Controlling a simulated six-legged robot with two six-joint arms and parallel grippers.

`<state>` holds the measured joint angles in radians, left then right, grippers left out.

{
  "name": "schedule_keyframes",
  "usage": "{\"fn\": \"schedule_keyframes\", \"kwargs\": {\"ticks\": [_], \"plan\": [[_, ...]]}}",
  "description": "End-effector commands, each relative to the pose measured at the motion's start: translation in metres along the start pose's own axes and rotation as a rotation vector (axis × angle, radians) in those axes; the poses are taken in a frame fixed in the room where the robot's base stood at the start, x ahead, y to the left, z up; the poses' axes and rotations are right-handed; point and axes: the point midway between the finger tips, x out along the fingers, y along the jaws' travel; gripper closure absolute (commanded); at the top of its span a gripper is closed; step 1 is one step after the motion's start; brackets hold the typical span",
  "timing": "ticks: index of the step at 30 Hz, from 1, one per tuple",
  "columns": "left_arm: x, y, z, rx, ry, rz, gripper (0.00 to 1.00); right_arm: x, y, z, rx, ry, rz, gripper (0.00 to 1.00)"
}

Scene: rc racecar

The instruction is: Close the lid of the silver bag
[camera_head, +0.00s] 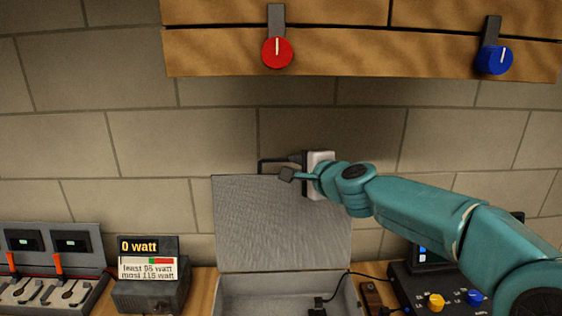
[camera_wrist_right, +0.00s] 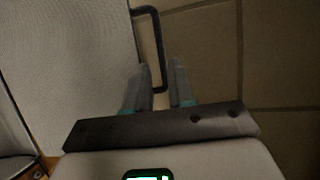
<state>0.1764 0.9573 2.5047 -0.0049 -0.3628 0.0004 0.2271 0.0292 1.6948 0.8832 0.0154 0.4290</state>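The silver bag (camera_head: 282,222) stands open at the back of the bench, its grey lid raised upright against the wall. A dark handle (camera_head: 262,165) sticks out at the lid's top edge. My right gripper (camera_head: 288,174) is at the lid's top edge beside the handle. In the right wrist view, my right gripper's two fingers (camera_wrist_right: 161,75) are apart, with part of the dark handle (camera_wrist_right: 155,40) between them and gaps visible on both sides. The lid's grey surface (camera_wrist_right: 70,60) lies to the left there. My left gripper is not in view.
A watt display box (camera_head: 150,290) and a switch panel (camera_head: 50,265) stand left of the bag. A dark knob box (camera_head: 430,280) stands at right, under my right arm. A wooden shelf (camera_head: 360,50) with red and blue knobs hangs above. A cable (camera_head: 335,290) runs into the bag.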

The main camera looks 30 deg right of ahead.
Motion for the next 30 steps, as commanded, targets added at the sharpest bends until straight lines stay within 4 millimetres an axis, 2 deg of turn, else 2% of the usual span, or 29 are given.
{"fn": "schedule_keyframes", "kwargs": {"ticks": [1, 6, 12, 16, 23, 24, 26, 30], "plan": [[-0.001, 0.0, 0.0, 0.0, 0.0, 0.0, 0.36, 0.014, 0.001, 0.001, 0.002, -0.001, 0.002, 0.77], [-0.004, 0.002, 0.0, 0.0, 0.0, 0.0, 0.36, 0.051, -0.001, 0.002, 0.001, -0.001, 0.0, 0.77], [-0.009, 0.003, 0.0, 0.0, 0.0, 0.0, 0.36, 0.081, -0.001, 0.002, 0.002, -0.001, 0.0, 0.77], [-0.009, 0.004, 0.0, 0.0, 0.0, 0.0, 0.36, 0.089, -0.001, 0.002, 0.0, 0.0, 0.0, 0.77], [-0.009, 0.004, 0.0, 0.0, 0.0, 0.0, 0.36, 0.09, -0.002, 0.002, 0.0, 0.0, -0.002, 0.77], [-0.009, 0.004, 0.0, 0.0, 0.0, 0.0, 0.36, 0.09, -0.001, 0.002, 0.001, 0.0, -0.001, 0.8], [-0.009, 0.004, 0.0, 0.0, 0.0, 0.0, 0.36, 0.09, -0.001, 0.002, 0.0, 0.0, -0.001, 0.99], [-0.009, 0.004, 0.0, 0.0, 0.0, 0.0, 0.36, 0.09, -0.002, 0.002, 0.001, 0.0, -0.002, 1.0]]}}
